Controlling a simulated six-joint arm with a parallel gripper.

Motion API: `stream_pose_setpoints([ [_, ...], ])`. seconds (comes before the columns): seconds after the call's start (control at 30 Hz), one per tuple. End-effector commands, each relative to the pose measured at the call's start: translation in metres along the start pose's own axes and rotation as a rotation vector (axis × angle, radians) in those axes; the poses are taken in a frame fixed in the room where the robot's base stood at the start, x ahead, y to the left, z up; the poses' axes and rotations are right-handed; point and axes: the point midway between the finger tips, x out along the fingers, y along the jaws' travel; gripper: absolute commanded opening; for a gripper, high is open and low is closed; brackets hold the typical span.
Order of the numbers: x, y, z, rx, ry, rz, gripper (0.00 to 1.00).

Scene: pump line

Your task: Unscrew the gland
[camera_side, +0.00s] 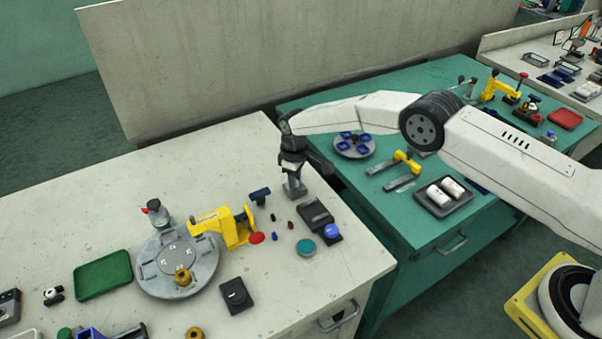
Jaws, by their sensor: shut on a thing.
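My gripper (295,190) points down at the back right of the white bench. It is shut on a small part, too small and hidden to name. I cannot tell whether the part touches the bench. No part is clearly recognisable as the gland. A brass-coloured fitting (183,277) sits on the front of a round grey plate (150,285), well left of and nearer than my gripper. A second brass-coloured piece (195,333) lies at the bench's front edge of the picture.
A yellow clamp-like device (222,227) stands beside the plate. A dark blue-topped piece (260,195) is close left of my gripper. A dark block (316,214), a blue ball (331,231) and a teal disc (306,247) are nearer. A green tray (103,275) lies left.

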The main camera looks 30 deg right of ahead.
Motion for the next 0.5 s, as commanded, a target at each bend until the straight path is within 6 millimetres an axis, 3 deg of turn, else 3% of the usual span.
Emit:
stream_pose_setpoints([
  [0.17,0.0,0.0,-0.0001,-0.045,0.0,0.0,0.0],
  [0.5,-0.0002,0.0,-0.0001,-0.293,0.0,0.0,0.0],
])
